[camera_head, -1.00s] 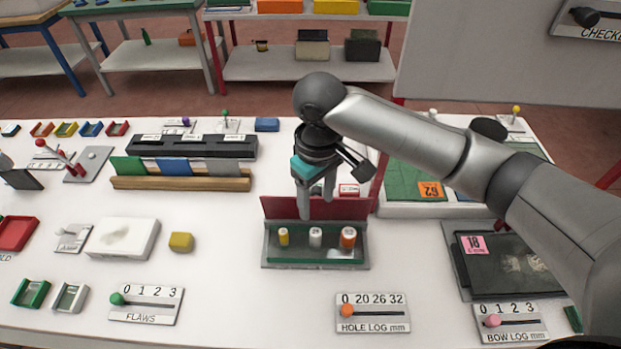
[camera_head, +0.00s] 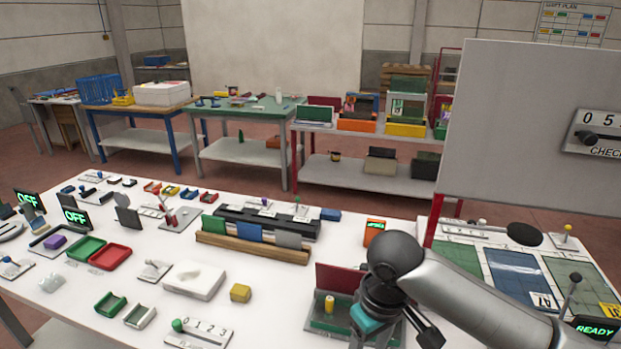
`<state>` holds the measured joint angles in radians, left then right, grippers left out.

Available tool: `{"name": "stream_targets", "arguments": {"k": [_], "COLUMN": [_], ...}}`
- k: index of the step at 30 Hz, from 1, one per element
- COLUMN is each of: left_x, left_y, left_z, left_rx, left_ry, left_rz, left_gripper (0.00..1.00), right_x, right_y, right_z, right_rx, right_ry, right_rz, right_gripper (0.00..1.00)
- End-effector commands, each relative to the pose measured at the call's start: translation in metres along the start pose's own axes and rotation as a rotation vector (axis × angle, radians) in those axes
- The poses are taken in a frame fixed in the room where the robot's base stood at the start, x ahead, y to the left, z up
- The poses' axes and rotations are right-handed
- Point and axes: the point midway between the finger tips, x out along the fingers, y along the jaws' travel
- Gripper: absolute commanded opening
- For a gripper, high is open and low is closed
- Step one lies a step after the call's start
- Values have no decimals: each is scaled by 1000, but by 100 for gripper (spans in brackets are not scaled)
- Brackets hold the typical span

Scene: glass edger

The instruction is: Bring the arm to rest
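My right arm (camera_head: 480,295) comes in from the lower right. Its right gripper (camera_head: 380,325), dark with a teal part, points down in front of the right part of a small green-based holder (camera_head: 318,325) with a red back panel (camera_head: 338,279). A yellow cylinder (camera_head: 329,303) stands in the holder; the rest of its contents is hidden by the gripper. The fingertips are hidden or cut off by the bottom edge, so their opening does not show. My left gripper is not in view.
On the white table are a black rack with a wooden rail (camera_head: 252,248), a white block (camera_head: 194,281), a yellow block (camera_head: 240,293), red (camera_head: 109,257) and green trays, and a flaws slider (camera_head: 198,333). A grey panel (camera_head: 545,135) rises at the right. Green and blue mats lie behind the arm.

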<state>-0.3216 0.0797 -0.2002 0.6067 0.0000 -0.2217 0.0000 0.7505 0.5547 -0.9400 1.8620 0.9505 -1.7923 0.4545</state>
Motion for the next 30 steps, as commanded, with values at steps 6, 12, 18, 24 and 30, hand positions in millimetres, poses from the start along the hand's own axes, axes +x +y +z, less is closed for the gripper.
{"name": "stream_targets", "arguments": {"k": [6, 12, 18, 24, 30], "left_x": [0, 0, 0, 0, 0], "left_y": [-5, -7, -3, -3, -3], "left_z": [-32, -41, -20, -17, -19], "left_rx": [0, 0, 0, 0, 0], "left_ry": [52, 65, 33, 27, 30], "left_rz": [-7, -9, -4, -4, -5], "left_gripper": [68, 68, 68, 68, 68], "right_x": [19, 33, 42, 51, 58], "right_y": [-36, -67, -80, -74, -55], "right_z": [4, 14, 32, 66, 111], "right_rx": [-42, -40, 26, 140, 252], "right_ry": [83, 188, 286, 338, 333], "right_rz": [-64, -122, -140, -102, -15], "right_gripper": [61, 61, 61, 61, 61]}}
